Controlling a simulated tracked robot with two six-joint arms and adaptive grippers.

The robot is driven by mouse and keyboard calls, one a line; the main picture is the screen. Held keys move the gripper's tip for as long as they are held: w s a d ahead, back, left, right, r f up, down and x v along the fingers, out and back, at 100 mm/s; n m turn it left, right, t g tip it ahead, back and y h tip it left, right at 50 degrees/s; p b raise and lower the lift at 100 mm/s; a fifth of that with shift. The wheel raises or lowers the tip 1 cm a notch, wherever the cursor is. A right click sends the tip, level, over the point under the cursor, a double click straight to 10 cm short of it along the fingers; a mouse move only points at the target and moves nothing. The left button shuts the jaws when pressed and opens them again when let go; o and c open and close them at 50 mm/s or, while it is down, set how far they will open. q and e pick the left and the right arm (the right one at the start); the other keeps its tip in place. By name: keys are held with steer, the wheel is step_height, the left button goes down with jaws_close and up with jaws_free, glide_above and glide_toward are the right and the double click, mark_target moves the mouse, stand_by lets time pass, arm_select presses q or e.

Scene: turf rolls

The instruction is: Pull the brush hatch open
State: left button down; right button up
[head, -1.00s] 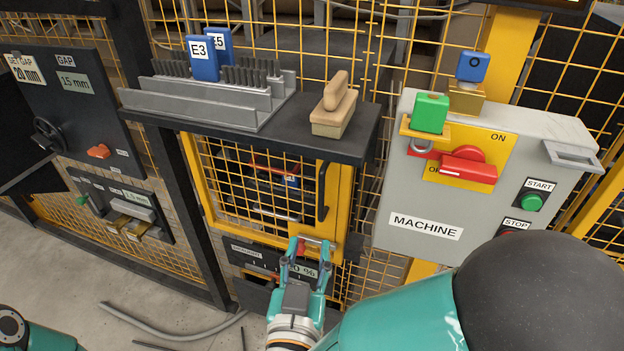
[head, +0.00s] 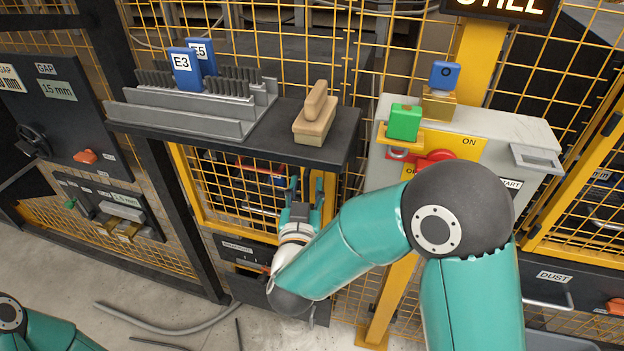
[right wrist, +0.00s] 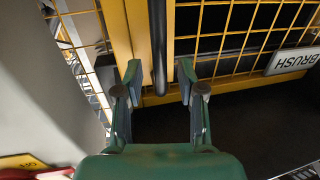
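The brush hatch is a yellow-framed mesh door (head: 235,195) under the dark shelf, and it looks closed. In the right wrist view its yellow frame (right wrist: 138,28) and upright black bar handle (right wrist: 160,45) are close, with a BRUSH label (right wrist: 292,60) to the right. My right gripper (head: 305,187) is in front of the hatch's right side. Its fingers (right wrist: 158,75) are open, one on each side of the handle, with gaps visible. In the head view the gripper hides the handle. My left gripper is out of view; only part of that arm shows at lower left.
The shelf (head: 345,140) above the hatch carries a wooden-handled brush (head: 315,115) and a grey rack (head: 190,110) with blue E3 and E5 tags. A grey machine box (head: 375,165) stands to the right. A hose (head: 165,322) lies on the floor.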

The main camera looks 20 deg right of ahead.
steer(key=shift+w+d, duration=0.25)
steer(key=shift+w, duration=0.25)
jaws_close()
